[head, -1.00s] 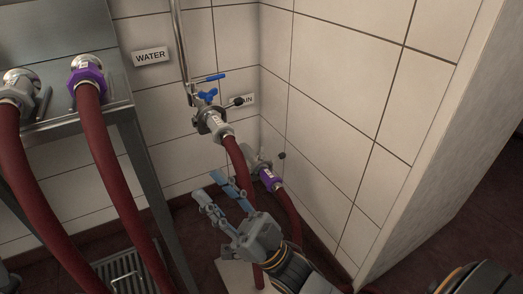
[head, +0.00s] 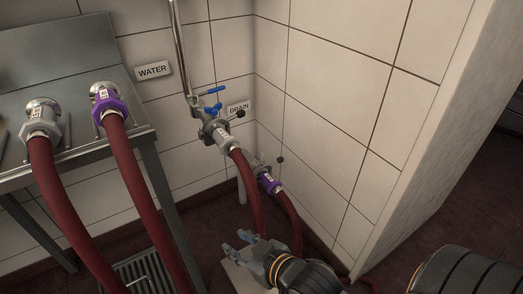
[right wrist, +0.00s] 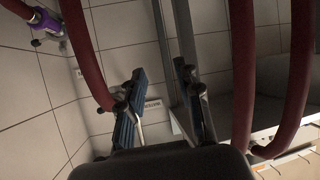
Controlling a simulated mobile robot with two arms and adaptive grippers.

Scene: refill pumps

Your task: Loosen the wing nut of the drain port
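In the head view, two ports sit one below the other in the wall corner beside the DRAIN sign (head: 238,108). The upper fitting (head: 216,130) has blue handles (head: 213,108), a black knob and a grey hose collar. The lower fitting (head: 260,168) has a black knob (head: 281,159) and a purple collar (head: 270,184). I cannot tell for sure which small part is the wing nut. My right gripper (head: 243,240) is below both fittings, near the red hoses and apart from the fittings. In the right wrist view its fingers (right wrist: 163,112) are spread with nothing between them. My left gripper is out of view.
Red hoses (head: 248,195) hang from both fittings close to my right gripper; in the right wrist view one hose (right wrist: 82,50) runs beside a finger. A steel table (head: 90,145) with two more hose ports stands at left. Tiled walls (head: 335,110) close the corner.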

